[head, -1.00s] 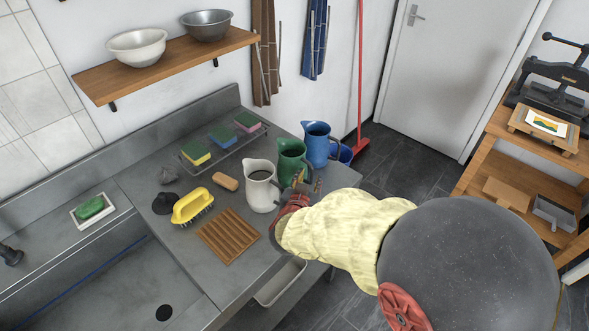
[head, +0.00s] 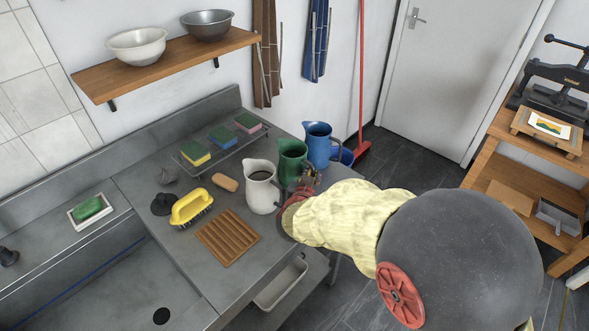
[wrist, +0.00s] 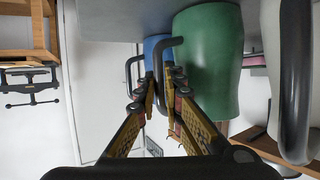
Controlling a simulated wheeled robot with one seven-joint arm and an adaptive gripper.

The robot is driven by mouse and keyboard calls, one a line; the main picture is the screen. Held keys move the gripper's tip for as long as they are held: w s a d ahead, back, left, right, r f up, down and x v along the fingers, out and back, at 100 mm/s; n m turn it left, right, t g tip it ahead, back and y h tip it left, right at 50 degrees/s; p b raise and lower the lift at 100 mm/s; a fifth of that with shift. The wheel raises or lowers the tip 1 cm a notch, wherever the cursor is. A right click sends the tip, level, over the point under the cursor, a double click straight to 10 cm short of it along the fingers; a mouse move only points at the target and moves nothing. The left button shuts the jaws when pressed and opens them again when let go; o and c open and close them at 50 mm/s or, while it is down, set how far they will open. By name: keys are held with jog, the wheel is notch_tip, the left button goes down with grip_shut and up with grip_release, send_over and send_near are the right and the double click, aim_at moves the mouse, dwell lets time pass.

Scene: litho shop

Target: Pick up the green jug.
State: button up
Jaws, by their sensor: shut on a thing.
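The green jug (head: 291,160) stands upright on the grey counter between the white jug (head: 261,190) and the blue jug (head: 317,143). In the wrist view, the green jug (wrist: 208,65) fills the upper middle, with its dark handle (wrist: 161,50) running down between my fingers. My gripper (wrist: 158,100) is shut on that handle. In the head view, my gripper (head: 308,183) is at the jug's right side, partly hidden by my arm. I see no clear gap under the jug; its base is partly hidden.
The white jug's handle (wrist: 292,80) is close on the right in the wrist view. A wooden rack (head: 228,237), a yellow brush (head: 190,207) and a sponge rack (head: 222,148) are on the counter. A wall shelf (head: 165,66) holds two bowls.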

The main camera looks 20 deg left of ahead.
jog(key=shift+r, duration=0.15)
grip_shut()
notch_tip(320, 180, up, 10)
jog(key=p, duration=0.4)
jog(key=shift+p, duration=0.35)
jog(key=shift+o, duration=0.2)
grip_release()
grip_shut()
